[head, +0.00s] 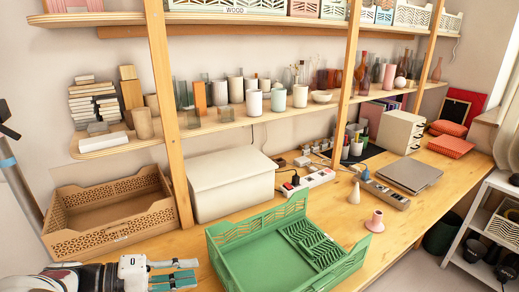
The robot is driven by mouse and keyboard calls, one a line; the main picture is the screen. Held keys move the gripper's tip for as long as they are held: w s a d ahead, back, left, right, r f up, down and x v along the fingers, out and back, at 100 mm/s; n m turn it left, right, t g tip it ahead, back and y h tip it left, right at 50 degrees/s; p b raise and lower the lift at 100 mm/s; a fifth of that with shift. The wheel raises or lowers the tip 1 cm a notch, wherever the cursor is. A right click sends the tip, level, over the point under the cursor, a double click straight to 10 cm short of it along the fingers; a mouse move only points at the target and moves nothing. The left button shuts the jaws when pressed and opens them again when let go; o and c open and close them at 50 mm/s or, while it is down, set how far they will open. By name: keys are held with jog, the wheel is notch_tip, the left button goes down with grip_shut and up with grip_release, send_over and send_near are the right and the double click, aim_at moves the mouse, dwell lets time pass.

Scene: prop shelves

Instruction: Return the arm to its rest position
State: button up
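My gripper (184,272) is at the lower left of the head view, beside the left end of the green crate (222,262). Its fingers point right, with a gap between them, and nothing shows between them. My arm comes in from the bottom left edge, in front of the brown crate. Most of the arm is out of view.
A brown perforated crate (165,216) and a white lidded box (232,196) stand at the back of the wooden worktop (392,235). A pink candle holder (375,222), a small cone (354,194) and power strips (305,183) are to the right. Wooden shelf posts (165,105) rise behind.

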jog(key=w+d+r+m+g+y, duration=0.1)
jog(key=d+r+g+y, duration=0.15)
jog(key=d+r, duration=0.4)
jog(key=d+r+m+g+y, duration=0.1)
jog(key=d+r+g+y, duration=0.2)
jog(key=d, duration=0.7)
jog(key=w+d+r+m+g+y, duration=0.1)
jog(key=d+r+g+y, duration=0.15)
jog(key=d+r, duration=0.45)
jog(key=s+d+r+m+t+y, duration=0.1)
jog(key=s+d+r+t+y, duration=0.1)
jog(key=s+d, duration=0.5)
jog(key=s+d+r+m+t+y, duration=0.1)
jog(key=s+d+r+t+y, duration=0.2)
jog(key=s+d, duration=0.4)
jog(key=s+t, duration=0.1)
jog(key=s, duration=0.3)
jog(key=shift+d+m+t, duration=0.3)
jog(key=shift+m, duration=0.1)
jog(key=shift+r, duration=0.1)
